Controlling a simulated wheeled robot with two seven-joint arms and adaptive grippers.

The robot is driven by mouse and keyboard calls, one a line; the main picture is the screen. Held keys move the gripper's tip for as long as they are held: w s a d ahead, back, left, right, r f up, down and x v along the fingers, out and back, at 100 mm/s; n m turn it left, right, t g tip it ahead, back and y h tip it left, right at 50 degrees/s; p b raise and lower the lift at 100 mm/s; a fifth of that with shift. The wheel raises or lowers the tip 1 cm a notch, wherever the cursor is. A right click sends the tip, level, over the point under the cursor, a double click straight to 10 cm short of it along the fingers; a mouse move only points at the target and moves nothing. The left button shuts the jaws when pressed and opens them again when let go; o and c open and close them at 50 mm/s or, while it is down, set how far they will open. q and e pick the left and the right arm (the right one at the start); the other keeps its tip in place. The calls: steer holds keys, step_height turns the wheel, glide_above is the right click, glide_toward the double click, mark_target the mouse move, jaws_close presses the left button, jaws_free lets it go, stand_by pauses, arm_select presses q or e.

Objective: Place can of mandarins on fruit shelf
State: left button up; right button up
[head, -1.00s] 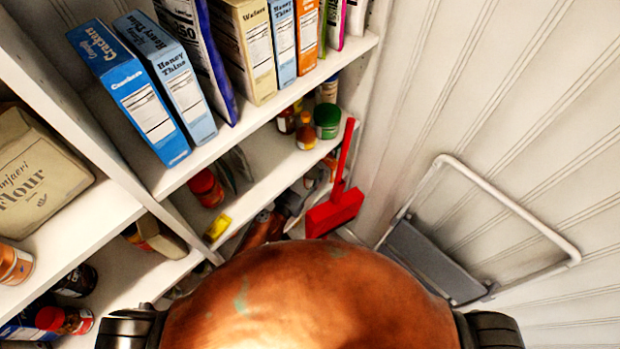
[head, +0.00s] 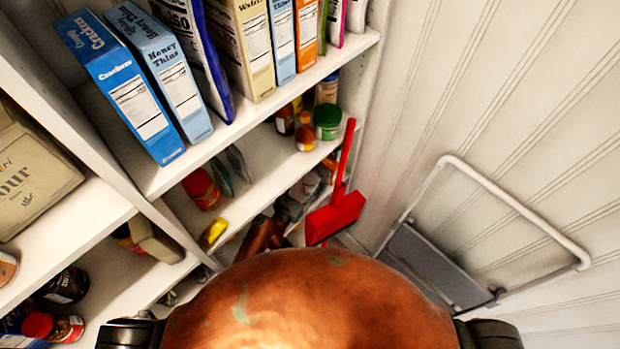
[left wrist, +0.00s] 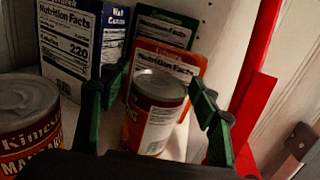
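In the left wrist view, a can with a brown-orange label and white panel (left wrist: 157,112) stands upright on a pale shelf. The fingers of my left gripper (left wrist: 160,95) are spread on either side of it, with no clear grip on it; its exact depth between the tips is hard to tell. A second can (left wrist: 28,122), marked "Kimes" and "MAN", stands at the left, outside the fingers. In the head view, my left gripper (head: 309,185) is small and partly hidden by its arm, at a lower shelf near the red dustpan. My right gripper does not show.
Boxes with nutrition panels (left wrist: 165,60) stand close behind the can. A red upright part (left wrist: 258,90) is close at the right. In the head view, cracker boxes (head: 122,85) fill an upper shelf, the red dustpan (head: 335,216) leans nearby, and a folded step stool (head: 425,262) stands against the wall.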

arm_select(q)
steer(key=shift+o, duration=0.2)
steer(key=shift+r, duration=0.15)
steer(key=shift+s+a, duration=0.15)
steer(key=shift+s, duration=0.05)
steer(key=v, duration=0.7)
steer(key=shift+s, duration=0.1)
